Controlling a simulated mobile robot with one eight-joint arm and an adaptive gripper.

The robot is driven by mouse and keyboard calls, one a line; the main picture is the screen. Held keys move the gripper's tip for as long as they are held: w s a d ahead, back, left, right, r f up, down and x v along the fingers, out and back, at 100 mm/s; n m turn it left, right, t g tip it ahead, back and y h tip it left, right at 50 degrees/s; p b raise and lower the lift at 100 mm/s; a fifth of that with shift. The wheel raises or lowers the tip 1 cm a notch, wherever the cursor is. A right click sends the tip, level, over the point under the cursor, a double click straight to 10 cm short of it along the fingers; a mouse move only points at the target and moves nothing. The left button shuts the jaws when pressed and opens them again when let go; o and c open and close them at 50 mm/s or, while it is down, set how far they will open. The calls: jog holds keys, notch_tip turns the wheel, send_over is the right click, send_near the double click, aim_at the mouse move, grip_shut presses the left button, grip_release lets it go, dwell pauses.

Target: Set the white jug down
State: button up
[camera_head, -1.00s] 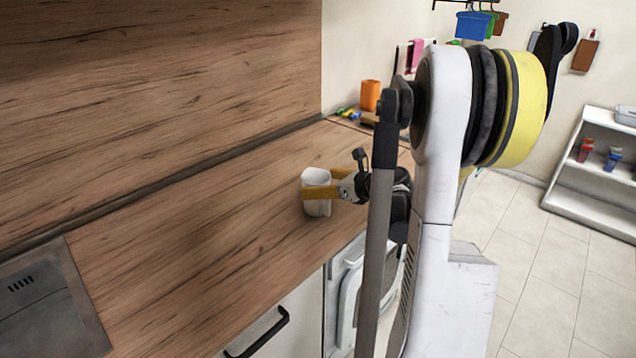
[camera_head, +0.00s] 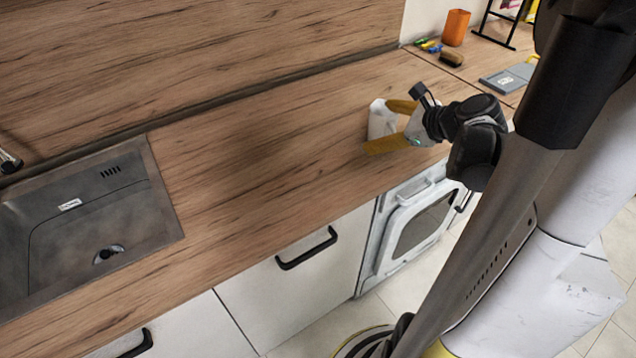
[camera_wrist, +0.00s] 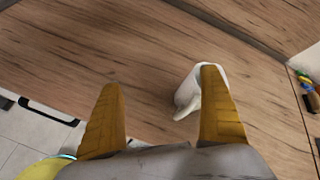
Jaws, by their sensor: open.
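In the wrist view my gripper (camera_wrist: 160,80) shows a wide gap, bare counter by the left finger. I cannot tell whether a finger touches the jug.
A steel sink (camera_head: 85,225) is set into the counter at left. The counter (camera_head: 260,160) between sink and jug is clear. An orange cup (camera_head: 456,27), a brown brush (camera_head: 451,58) and a grey flat item (camera_head: 505,79) lie at the far right. A wooden splashback (camera_head: 200,55) rises behind.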

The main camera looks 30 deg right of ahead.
jog(key=s+a+n+g, duration=0.1)
jog(key=s+a+n, duration=0.3)
jog(key=a+n, duration=0.4)
jog(key=s+a+r+n+g+h, duration=0.1)
jog(key=s+a+n, duration=0.2)
jog(key=a+n, duration=0.6)
jog(key=s+a+n+g+h, duration=0.1)
jog(key=s+a+n, duration=0.3)
jog(key=a+n, duration=0.4)
jog(key=n, duration=0.3)
jog(key=shift+s+a+r+g, duration=0.25)
jog(key=shift+s+r+g, duration=0.05)
jog(key=shift+r+g, duration=0.1)
